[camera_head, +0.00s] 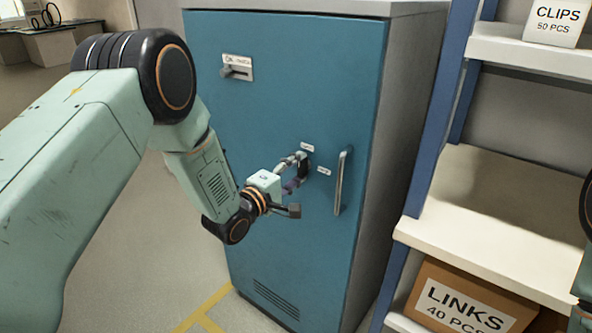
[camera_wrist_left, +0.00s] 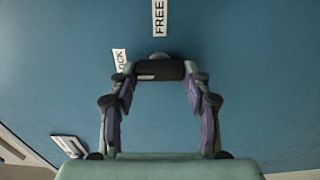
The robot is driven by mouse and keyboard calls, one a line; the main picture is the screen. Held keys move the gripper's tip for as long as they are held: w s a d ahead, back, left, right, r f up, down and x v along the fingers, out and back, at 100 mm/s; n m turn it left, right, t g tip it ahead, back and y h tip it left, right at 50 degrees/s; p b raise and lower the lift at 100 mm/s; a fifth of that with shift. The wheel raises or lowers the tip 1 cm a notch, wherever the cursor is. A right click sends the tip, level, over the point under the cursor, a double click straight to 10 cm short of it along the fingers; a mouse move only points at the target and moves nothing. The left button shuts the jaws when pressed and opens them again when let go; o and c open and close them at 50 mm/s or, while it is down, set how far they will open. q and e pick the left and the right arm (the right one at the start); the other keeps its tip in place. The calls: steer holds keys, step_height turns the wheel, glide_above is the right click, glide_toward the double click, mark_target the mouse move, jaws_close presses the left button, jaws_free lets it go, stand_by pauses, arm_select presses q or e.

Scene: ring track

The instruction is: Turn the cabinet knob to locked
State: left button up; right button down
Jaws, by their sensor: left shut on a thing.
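The blue cabinet (camera_head: 290,70) stands ahead with its door closed. Its dark knob (camera_head: 303,166) sits left of the door handle, partly hidden by my fingers. In the left wrist view the knob (camera_wrist_left: 160,71) is a black bar lying level across the picture, with a white mark on its left half. A FREE label (camera_wrist_left: 159,17) is above it and a partly covered LOCK label (camera_wrist_left: 120,59) is at its upper left. My left gripper (camera_head: 296,170) is shut on the knob, one finger at each end of the bar. My right gripper is out of view.
A vertical metal door handle (camera_head: 342,180) is close to the right of the knob. A small lever with a label plate (camera_head: 237,68) is higher up. Shelves (camera_head: 510,225) with a LINKS box (camera_head: 465,305) stand at the right. The floor at lower left is clear.

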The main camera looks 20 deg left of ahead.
arm_select(q)
steer(key=o, duration=1.2)
steer(key=shift+c, duration=0.2)
steer(key=v, duration=1.2)
